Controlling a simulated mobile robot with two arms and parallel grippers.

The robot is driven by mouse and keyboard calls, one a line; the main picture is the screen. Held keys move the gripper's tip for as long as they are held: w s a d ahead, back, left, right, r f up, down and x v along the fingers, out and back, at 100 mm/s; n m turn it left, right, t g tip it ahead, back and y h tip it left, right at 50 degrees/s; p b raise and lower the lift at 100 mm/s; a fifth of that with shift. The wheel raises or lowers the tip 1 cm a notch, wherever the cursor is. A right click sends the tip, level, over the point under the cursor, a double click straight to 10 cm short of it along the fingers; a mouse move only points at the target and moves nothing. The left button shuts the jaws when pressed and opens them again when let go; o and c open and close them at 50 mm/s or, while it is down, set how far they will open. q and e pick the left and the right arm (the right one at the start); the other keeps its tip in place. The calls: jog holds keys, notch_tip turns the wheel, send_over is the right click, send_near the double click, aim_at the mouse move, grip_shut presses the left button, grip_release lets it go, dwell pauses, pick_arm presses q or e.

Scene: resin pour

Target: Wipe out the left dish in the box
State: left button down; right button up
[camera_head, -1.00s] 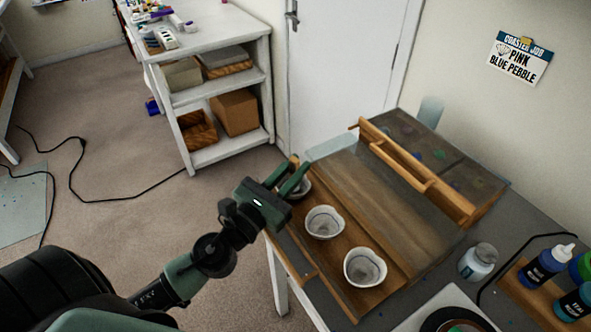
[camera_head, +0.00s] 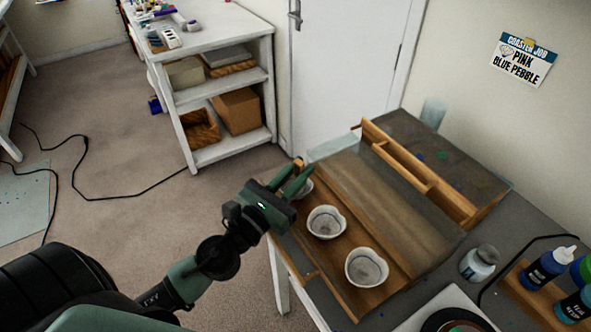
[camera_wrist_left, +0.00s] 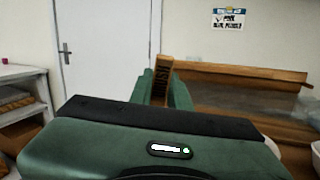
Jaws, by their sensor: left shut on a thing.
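The wooden box (camera_head: 309,269) holds a row of white dishes on the table. The left dish (camera_head: 307,189) shows only as a sliver of rim behind my left gripper. The middle dish (camera_head: 325,223) and the right dish (camera_head: 367,268) stand clear. My left gripper (camera_head: 298,178) is over or beside the left dish, shut on a narrow wooden piece (camera_head: 298,164). In the left wrist view this wooden piece (camera_wrist_left: 161,80) stands up between the green fingers, with partly readable dark lettering. Its lower end and any contact with the dish are hidden. My right gripper is out of view.
A wooden rail (camera_head: 420,175) runs behind the box. A small jar (camera_head: 479,262) and paint bottles (camera_head: 548,264) stand at the right. A white shelf unit (camera_head: 215,90) stands at the back left; open floor lies left of the table.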

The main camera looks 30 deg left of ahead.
pick_arm(q)
jog(key=shift+w+a, duration=0.2)
jog(key=shift+w, duration=0.05)
jog(key=shift+a, duration=0.3)
jog(key=shift+s+a, duration=0.15)
jog(key=shift+s, duration=0.5)
jog(key=shift+d, duration=0.4)
jog(key=shift+w+d, duration=0.25)
jog(key=shift+w, duration=0.05)
jog(key=shift+w+a, duration=0.15)
jog(key=shift+w, duration=0.15)
jog(key=shift+s+a+f, duration=0.15)
jog(key=shift+s+a, duration=0.05)
jog(key=shift+s, duration=0.05)
